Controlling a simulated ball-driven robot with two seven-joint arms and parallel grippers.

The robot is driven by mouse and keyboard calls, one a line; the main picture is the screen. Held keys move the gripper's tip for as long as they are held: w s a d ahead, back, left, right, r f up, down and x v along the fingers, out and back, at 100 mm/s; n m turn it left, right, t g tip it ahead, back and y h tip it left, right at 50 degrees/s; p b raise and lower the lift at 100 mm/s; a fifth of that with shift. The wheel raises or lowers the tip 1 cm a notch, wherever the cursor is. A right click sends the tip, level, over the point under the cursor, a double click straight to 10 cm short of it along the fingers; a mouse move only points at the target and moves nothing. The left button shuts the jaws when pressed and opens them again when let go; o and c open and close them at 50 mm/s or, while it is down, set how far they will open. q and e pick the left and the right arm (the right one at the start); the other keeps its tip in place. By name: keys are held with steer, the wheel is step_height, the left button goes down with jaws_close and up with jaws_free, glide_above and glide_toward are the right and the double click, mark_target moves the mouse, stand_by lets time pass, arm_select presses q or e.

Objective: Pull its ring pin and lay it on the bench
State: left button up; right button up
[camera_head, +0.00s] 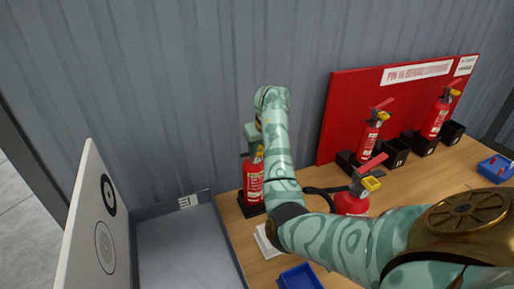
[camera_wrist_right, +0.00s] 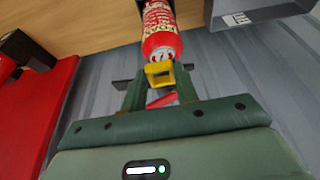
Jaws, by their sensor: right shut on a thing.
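A red fire extinguisher (camera_head: 254,182) stands upright in a black holder (camera_head: 249,207) on the wooden bench (camera_head: 236,232). My right gripper (camera_head: 256,146) has come down at its top, and my own arm hides part of it. In the right wrist view, the extinguisher's red body (camera_wrist_right: 160,25) shows with its yellow ring pin (camera_wrist_right: 159,75) between the fingers of my right gripper (camera_wrist_right: 160,82). The gripper is shut on the pin, which still sits at the valve. A red lever (camera_wrist_right: 162,101) shows just below it. My left gripper is not in view.
Another extinguisher (camera_head: 351,204) stands close right, partly behind my arm. Two more stand in black holders before a red board (camera_head: 345,105). A blue tray (camera_head: 300,280) and white pad (camera_head: 263,243) lie in front. A grey bin (camera_head: 190,250) is at left.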

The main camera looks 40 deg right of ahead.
steer(key=shift+s+a+f+p, duration=0.1)
steer(key=shift+s+a+p, duration=0.15)
steer(key=shift+s, duration=0.45)
steer(key=shift+s+a+f+p, duration=0.15)
steer(key=shift+s+p, duration=0.25)
steer(key=shift+s, duration=0.25)
steer(key=shift+s+a+r+p, duration=0.1)
steer(key=shift+s+a+p, duration=0.15)
steer(key=shift+s, duration=0.45)
steer(key=s, duration=0.1)
steer(key=s+p, duration=0.1)
steer(key=shift+s+a, duration=0.35)
